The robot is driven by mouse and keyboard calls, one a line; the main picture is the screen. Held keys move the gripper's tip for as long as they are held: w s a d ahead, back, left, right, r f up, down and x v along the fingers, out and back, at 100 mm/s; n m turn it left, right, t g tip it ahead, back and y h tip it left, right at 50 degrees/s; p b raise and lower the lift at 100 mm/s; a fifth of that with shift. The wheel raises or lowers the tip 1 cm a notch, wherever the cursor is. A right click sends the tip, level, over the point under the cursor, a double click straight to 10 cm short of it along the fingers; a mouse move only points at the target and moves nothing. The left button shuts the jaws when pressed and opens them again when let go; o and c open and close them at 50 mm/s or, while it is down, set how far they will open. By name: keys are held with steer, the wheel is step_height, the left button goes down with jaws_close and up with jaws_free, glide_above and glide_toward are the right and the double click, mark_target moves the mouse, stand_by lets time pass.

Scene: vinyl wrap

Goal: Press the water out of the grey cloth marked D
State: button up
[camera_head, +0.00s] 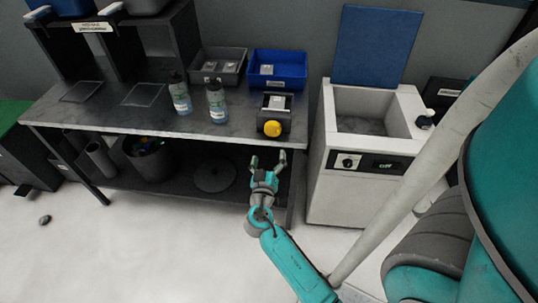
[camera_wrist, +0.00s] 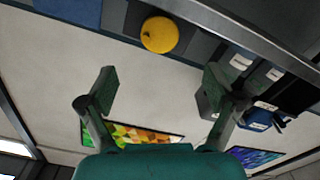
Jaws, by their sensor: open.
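My gripper (camera_head: 268,159) is open and empty, in front of the workbench's front edge and below its top. In the wrist view its two fingers (camera_wrist: 160,85) stand wide apart with nothing between them. A black box-shaped device (camera_head: 276,112) with a yellow knob (camera_head: 272,128) stands at the bench's right front; a pale item lies on its top. The yellow knob also shows in the wrist view (camera_wrist: 159,34), beyond the fingers. I cannot make out a cloth marked D. Small pale items lie in the grey bin (camera_head: 238,78) and blue bin (camera_head: 298,84), too small to identify.
Two bottles (camera_head: 180,97) (camera_head: 217,103) stand on the bench (camera_head: 130,117), left of the black device. A white cabinet (camera_head: 341,190) with an open basin and raised blue lid (camera_head: 370,48) stands right. A lower shelf holds a dark bucket (camera_head: 148,160). Floor at front left is mostly clear.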

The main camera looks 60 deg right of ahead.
mark_target(272, 131)
steer(key=w+d+m, duration=0.1)
steer(key=d, duration=0.3)
steer(key=w+d+m, duration=0.1)
steer(key=w+d, duration=0.1)
steer(key=d, duration=0.1)
steer(key=w+d+m+g, duration=0.1)
steer(key=w+d+m, duration=0.1)
steer(key=d, duration=0.2)
steer(key=shift+d+r, duration=0.3)
steer(key=shift+d, duration=0.05)
steer(key=shift+c, duration=0.2)
steer(key=c, duration=1.1)
